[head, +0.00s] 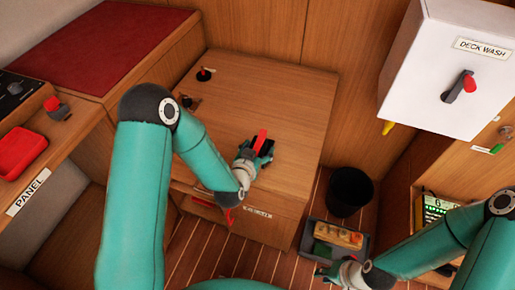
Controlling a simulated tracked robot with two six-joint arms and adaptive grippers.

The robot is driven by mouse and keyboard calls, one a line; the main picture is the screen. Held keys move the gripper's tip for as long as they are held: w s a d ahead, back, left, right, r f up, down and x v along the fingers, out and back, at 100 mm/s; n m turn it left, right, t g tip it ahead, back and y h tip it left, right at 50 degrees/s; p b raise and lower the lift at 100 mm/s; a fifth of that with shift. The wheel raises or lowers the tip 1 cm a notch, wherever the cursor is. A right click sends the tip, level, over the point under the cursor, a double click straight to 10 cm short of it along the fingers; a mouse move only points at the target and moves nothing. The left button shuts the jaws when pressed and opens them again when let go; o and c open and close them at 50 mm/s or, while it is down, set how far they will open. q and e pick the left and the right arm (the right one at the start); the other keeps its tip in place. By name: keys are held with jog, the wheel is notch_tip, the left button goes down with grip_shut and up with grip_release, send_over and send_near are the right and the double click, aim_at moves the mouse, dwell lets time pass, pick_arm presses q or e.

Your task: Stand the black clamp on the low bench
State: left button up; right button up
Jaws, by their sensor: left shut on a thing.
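My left gripper (262,153) is shut over the wooden top of the low box-like bench (285,95). It holds a small dark thing with a red upright part (261,138), which looks like the black clamp; the fingers hide much of it. I cannot tell whether it touches the top. My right gripper (323,272) is low at the front edge of a grey tray, partly hidden by its own wrist, and its jaws are too small to read.
A black round piece with a red knob (204,74) stands at the bench's back left. The grey tray (362,256) holds several items beside a black bin (350,190). A white DECK WASH box (425,75) hangs at right. The bench top's right side is clear.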

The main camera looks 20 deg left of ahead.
pick_arm(q)
jog(key=o, duration=1.7)
jog(key=shift+o, duration=0.2)
jog(key=v, duration=0.5)
jog(key=shift+s+b, duration=0.25)
jog(key=shift+b, duration=0.1)
jog(key=p+v, duration=0.2)
jog(key=p, duration=0.3)
jog(key=p+v, duration=0.3)
jog(key=p, duration=0.1)
jog(key=shift+s+r+p, duration=0.15)
jog(key=shift+r+p, duration=0.2)
jog(key=shift+r, duration=0.05)
jog(key=s+d+f+n+g+h, duration=0.1)
jog(key=s+d+f+g, duration=0.1)
jog(key=s+f+g, duration=0.2)
jog(key=s+d+f+n+g+h+p, duration=0.1)
jog(key=s+d+f+g+h, duration=0.1)
jog(key=s+f+g, duration=0.3)
jog(key=s+g, duration=0.3)
jog(key=s, duration=0.4)
jog(key=shift+s+n+g+h, duration=0.3)
jog(key=shift+g, duration=0.1)
